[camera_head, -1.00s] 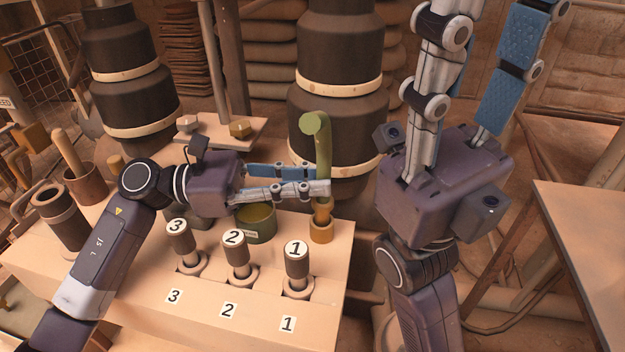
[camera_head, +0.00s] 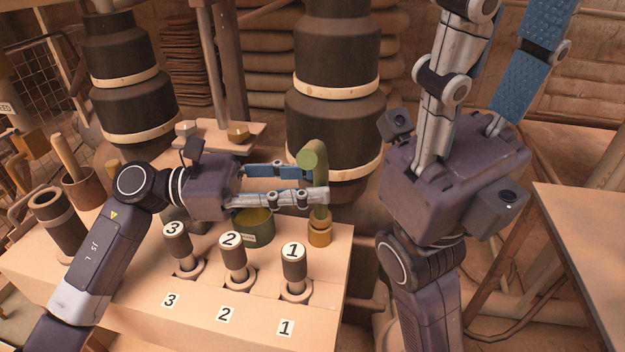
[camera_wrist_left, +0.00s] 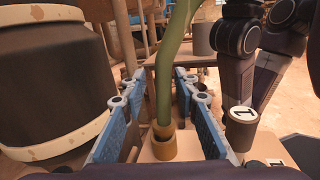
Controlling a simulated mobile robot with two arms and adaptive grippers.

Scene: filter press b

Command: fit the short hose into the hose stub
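The short green hose (camera_head: 318,178) stands nearly upright with its upper end bent toward the head camera. Its lower end is at the brass-coloured hose stub (camera_head: 319,234), at the bench's right back corner. In the left wrist view the hose (camera_wrist_left: 166,90) goes down into the mouth of the stub (camera_wrist_left: 164,149); how deep cannot be told. My left gripper (camera_head: 322,186) reaches in from the left, its fingers on either side of the hose. The left wrist view shows gaps beside the hose, so it is open. My right gripper (camera_head: 503,20) points up, empty, fingers spread.
Numbered plungers 1 (camera_head: 294,268), 2 (camera_head: 234,258) and 3 (camera_head: 177,248) stand in front of my left gripper. A green pot (camera_head: 254,228) is below its fingers. A large dark cylinder (camera_head: 337,120) rises close behind the hose. A table (camera_head: 590,240) stands at right.

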